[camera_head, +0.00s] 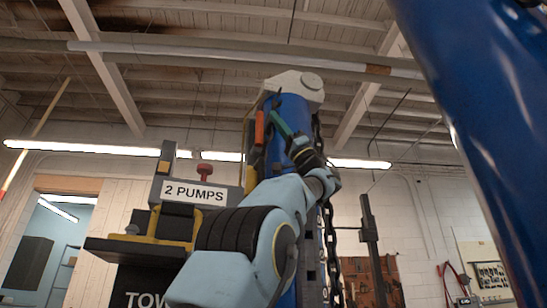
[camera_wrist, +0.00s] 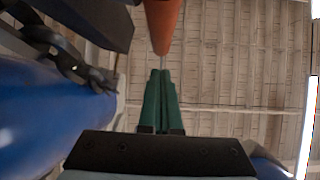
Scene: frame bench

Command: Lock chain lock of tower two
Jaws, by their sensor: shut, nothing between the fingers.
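The blue tower column (camera_head: 291,105) with a grey cap (camera_head: 296,85) stands at the centre of the head view. A dark chain (camera_head: 334,262) hangs down its right side; a piece of chain (camera_wrist: 62,52) shows at upper left in the wrist view. An orange handle (camera_head: 259,127) is at the column's upper left; it also shows in the wrist view (camera_wrist: 163,22). My gripper (camera_head: 274,114), with green fingers, is raised in front of the column, beside the orange handle. Its fingers (camera_wrist: 160,74) are shut and empty, pointing toward the handle's end. Whether they touch it is unclear. My arm hides the lower column.
A stand with a "2 PUMPS" sign (camera_head: 194,193) and a red knob (camera_head: 205,169) is left of my arm. A partly hidden "TOW" panel (camera_head: 145,299) is below. A large blue post (camera_head: 480,120) crosses the right. A dark block (camera_wrist: 85,18) is near the fingers.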

